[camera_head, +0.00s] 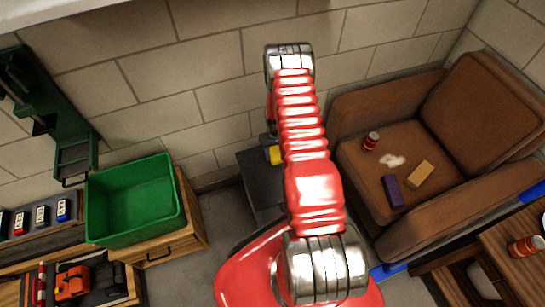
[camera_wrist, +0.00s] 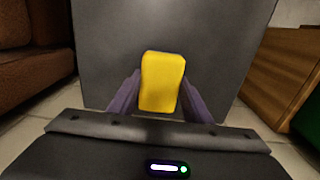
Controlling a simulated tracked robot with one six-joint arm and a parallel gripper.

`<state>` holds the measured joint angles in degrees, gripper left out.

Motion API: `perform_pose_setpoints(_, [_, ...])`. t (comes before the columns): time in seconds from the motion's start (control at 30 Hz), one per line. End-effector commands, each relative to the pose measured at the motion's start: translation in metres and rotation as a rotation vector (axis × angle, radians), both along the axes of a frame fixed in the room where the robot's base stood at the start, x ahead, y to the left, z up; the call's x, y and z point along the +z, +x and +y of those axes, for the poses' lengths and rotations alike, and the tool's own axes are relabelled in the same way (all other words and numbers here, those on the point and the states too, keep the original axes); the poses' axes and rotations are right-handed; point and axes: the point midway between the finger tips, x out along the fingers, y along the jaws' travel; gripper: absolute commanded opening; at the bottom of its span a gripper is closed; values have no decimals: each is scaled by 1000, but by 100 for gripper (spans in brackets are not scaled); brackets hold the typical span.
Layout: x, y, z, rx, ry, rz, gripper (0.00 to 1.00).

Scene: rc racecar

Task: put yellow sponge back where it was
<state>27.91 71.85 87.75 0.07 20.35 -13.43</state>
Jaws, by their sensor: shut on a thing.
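The yellow sponge (camera_wrist: 161,80) is upright between the two purple fingers of my gripper (camera_wrist: 160,98) in the wrist view. My gripper is shut on it. In the head view a small part of the yellow sponge (camera_head: 276,155) shows at the left edge of my red arm, and the gripper itself is mostly hidden by the arm. The sponge is over or in front of a dark grey box-like surface (camera_wrist: 235,35). I cannot tell whether it touches that surface.
A brown armchair (camera_head: 440,209) stands right, with a can (camera_head: 371,141), a purple block (camera_head: 392,191) and a tan block (camera_head: 420,174) on its seat. A green bin (camera_head: 135,244) sits on a wooden cabinet (camera_head: 190,238) at left. A block wall runs behind.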

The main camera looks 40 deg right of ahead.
Motion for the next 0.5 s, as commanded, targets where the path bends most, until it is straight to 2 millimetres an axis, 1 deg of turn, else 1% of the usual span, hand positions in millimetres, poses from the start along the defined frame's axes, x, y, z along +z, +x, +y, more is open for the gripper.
perform_pose_setpoints(0.03, [-7,-1,0,0,1,2,27])
perform_pose_setpoints(0.17, [-15,0,0,0,0,0,27])
perform_pose_setpoints(0.5, [-17,0,0,-1,0,0,27])
